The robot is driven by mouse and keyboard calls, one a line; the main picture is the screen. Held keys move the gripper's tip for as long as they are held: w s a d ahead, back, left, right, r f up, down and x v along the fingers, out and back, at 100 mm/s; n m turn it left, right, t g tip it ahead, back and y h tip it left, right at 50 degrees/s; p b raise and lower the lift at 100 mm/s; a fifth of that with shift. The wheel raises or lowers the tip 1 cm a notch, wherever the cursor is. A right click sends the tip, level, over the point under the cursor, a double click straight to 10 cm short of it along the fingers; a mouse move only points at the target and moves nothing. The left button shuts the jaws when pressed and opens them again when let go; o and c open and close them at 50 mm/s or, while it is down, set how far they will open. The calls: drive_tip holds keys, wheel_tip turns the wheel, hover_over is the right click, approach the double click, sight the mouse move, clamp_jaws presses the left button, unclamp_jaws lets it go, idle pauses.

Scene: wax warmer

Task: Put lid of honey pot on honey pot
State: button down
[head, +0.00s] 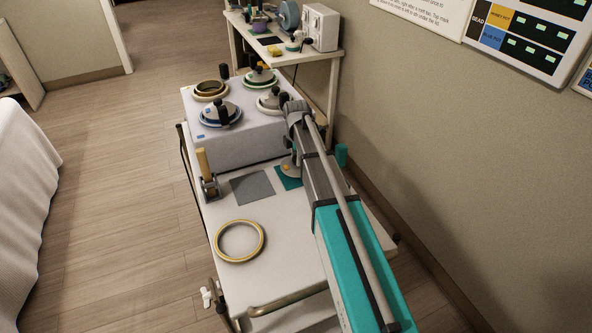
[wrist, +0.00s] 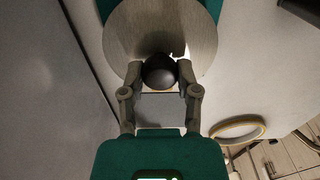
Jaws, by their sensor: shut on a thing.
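The lid (wrist: 160,30) is a round, pale grey-brown disc with a black ball knob (wrist: 160,72) in the wrist view. My gripper (wrist: 160,78) is shut on that knob from both sides. In the head view the lid (head: 287,167), with a small yellow mark, shows at the teal mat's edge, partly hidden by my arm. I cannot tell whether it touches the mat. The honey pot (head: 210,89), with a gold-brown rim, is open at the back left of the white warmer box. My gripper is in front of the warmer, well away from the pot.
The warmer (head: 245,148) also holds blue (head: 220,114), green (head: 259,77) and cream (head: 268,101) lidded pots. A grey mat (head: 252,188), teal mat (head: 285,183), gold ring (head: 240,242) and wooden-handled holder (head: 206,175) are on the cart. A wall is at right.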

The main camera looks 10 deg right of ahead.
drive_tip(key=shift+r+p, duration=0.55)
drive_tip(key=shift+r, duration=0.1)
wheel_tip(320, 180, up, 19)
drive_tip(key=p, duration=1.9)
drive_tip(key=shift+r, duration=0.2)
drive_tip(key=shift+s, duration=0.2)
